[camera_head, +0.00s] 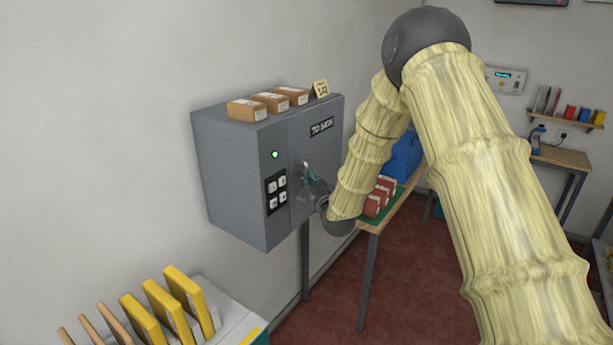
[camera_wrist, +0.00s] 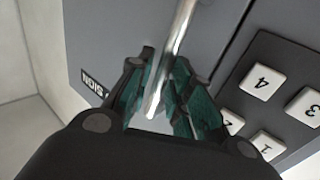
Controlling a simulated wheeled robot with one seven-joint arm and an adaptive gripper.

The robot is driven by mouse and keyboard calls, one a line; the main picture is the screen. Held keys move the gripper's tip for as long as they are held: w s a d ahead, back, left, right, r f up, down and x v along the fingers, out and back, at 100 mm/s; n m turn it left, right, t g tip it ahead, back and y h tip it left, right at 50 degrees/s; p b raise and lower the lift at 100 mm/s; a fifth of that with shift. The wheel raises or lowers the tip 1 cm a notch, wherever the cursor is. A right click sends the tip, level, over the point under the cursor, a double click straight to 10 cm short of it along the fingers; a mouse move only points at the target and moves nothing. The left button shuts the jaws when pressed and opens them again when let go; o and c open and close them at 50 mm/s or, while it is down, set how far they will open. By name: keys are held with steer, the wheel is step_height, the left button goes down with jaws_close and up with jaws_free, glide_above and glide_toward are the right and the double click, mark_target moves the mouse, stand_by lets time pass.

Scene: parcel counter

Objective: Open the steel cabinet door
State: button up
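The grey steel cabinet (camera_head: 235,165) hangs on the wall. Its door (camera_head: 318,152), with a dark "TO SIGN" label (camera_head: 321,126), looks closed and flush with the front. A bare metal handle bar (camera_wrist: 181,28) runs between the fingers of my gripper (camera_wrist: 163,75) in the wrist view. The teal finger pads stand apart on either side of the bar, with a visible gap on the left one. In the head view my gripper (camera_head: 309,174) is at the door's left part, and the handle is mostly hidden by it.
A keypad (camera_head: 277,191) and a green light (camera_head: 275,154) are left of the door. A table (camera_head: 385,214) with red boxes is at right; yellow parcels (camera_head: 168,312) stand at lower left.

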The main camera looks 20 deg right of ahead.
steer(key=shift+w, duration=0.4)
jaws_close()
